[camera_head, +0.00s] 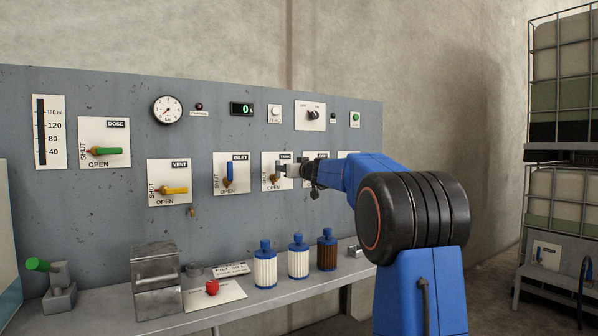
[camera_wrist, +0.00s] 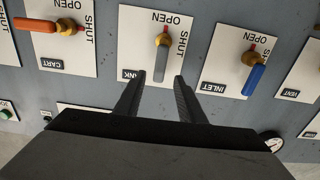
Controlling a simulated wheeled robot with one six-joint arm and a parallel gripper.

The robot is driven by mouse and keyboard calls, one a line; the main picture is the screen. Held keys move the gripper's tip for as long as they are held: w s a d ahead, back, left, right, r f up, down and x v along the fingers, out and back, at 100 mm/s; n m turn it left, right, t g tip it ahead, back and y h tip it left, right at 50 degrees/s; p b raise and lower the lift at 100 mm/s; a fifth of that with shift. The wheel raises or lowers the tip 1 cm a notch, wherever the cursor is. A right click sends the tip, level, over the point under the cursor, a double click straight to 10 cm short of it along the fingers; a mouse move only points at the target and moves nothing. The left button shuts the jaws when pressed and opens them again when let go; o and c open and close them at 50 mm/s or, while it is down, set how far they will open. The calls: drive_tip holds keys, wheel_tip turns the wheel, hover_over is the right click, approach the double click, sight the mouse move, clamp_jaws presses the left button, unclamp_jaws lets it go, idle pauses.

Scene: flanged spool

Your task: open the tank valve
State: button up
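The tank valve has a grey lever (camera_wrist: 161,65) on a brass hub, on a white plate (camera_wrist: 130,40) partly covered by my gripper. In the wrist view, which is upside down, the lever runs vertically and the hub's small red tip points to OPEN. In the head view the tank plate (camera_head: 268,180) is right of the inlet plate. My gripper (camera_wrist: 159,80) is open, its fingertips apart on either side of the lever's free end. A gap shows on both sides; the depth between fingers and lever is unclear. In the head view my gripper (camera_head: 291,169) is close to the panel.
The blue inlet lever (camera_wrist: 255,80) and orange cart lever (camera_wrist: 37,24) flank the tank valve. The inlet's red tip points to OPEN, the cart's to SHUT. Below, a shelf (camera_head: 315,279) holds several bottles, a metal box (camera_head: 156,285) and a red knob (camera_head: 212,287).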

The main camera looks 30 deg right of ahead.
drive_tip(key=s, duration=0.9)
drive_tip(key=shift+s+d, duration=0.2)
drive_tip(key=shift+s, duration=0.15)
drive_tip(key=shift+a, duration=0.1)
